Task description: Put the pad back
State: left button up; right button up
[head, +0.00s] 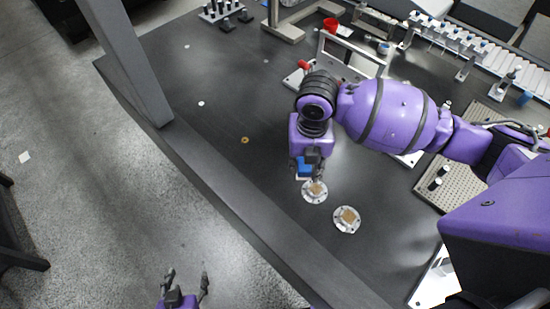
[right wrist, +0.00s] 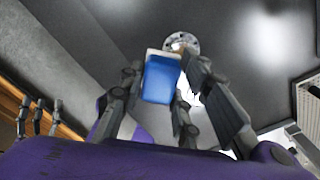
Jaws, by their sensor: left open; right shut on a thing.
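A blue block with a pale edge, likely the pad (head: 305,167), is between the fingers of my right gripper (head: 308,170). In the right wrist view the blue pad (right wrist: 161,79) fills the space between the fingers, its pale end facing away. Two round metal discs with tan square centres lie on the dark table: a nearer disc (head: 346,220) and a farther disc (head: 314,191). My right gripper is just beside and above the farther disc; the exact gap is hard to tell. My left gripper (head: 187,284) is open and empty, low in front of the table edge.
A dark table (head: 220,120) has free room left of my right gripper. A grey upright (head: 125,60) stands at its left edge. A perforated plate (head: 465,150), a long rack (head: 470,50) and a red cup (head: 330,24) lie to the right and back.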

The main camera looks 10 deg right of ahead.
jog(key=w+a+f, duration=0.4)
jog(key=w, duration=0.4)
jog(key=b, duration=0.1)
send_over(275, 161)
jog(key=s, duration=0.1)
jog(key=f, duration=0.4)
jog(key=shift+s+d, duration=0.15)
jog(key=shift+s, duration=0.05)
jog(key=shift+w+f, duration=0.45)
jog(key=shift+w+a+f, duration=0.2)
jog(key=shift+a, duration=0.05)
notch_tip(275, 161, down, 2)
jog(key=shift+f, duration=0.25)
pick_arm(q)
jog(key=shift+s+a+f, duration=0.25)
jog(key=shift+f, duration=0.2)
jog(key=shift+s+a+f, duration=0.2)
jog(key=shift+s+f, duration=0.05)
jog(key=shift+f, duration=0.15)
pick_arm(e)
jog(key=shift+f, duration=0.25)
jog(key=shift+f+b, duration=0.2)
jog(key=shift+b, duration=0.1)
pick_arm(q)
jog(key=shift+s+f, duration=0.1)
pick_arm(e)
jog(key=o, duration=1.1)
